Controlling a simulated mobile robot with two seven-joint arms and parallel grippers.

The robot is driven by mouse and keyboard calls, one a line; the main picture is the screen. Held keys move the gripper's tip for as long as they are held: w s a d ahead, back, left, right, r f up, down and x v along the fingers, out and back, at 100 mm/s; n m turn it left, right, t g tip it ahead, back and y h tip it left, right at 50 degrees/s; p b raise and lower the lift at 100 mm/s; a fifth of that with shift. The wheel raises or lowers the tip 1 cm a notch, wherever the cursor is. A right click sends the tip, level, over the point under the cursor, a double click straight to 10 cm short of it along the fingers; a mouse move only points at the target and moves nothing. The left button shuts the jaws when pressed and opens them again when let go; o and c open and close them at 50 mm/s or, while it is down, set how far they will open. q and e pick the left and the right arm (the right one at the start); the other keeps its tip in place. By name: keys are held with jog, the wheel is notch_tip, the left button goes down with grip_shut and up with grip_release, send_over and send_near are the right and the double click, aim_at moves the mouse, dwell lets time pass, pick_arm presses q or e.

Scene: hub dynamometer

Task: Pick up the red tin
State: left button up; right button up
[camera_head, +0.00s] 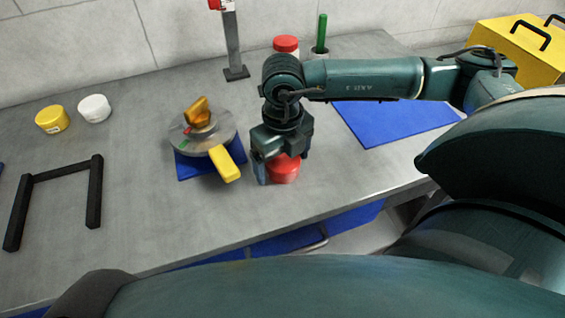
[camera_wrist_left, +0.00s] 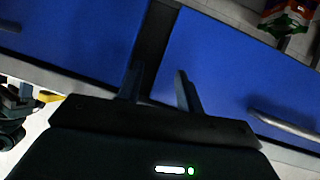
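A red tin (camera_head: 284,169) stands on the grey bench near its front edge, partly hidden by my right gripper (camera_head: 276,172). The right gripper points down over the tin, with one finger just left of it. The other finger is hidden, and I cannot tell whether the fingers press on the tin. A second container with a red lid (camera_head: 286,44) stands at the back of the bench. My left gripper (camera_wrist_left: 158,90) shows in the left wrist view with its fingers apart and nothing between them, in front of blue drawer fronts.
A round metal fixture (camera_head: 212,137) with yellow handles sits left of the tin. A black frame (camera_head: 56,174), yellow tin (camera_head: 52,119) and white tin (camera_head: 94,108) are further left. A blue mat (camera_head: 385,122) lies right. A metal post (camera_head: 232,45) stands behind.

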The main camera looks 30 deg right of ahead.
jog(key=c, duration=1.2)
jog(key=shift+r, duration=0.1)
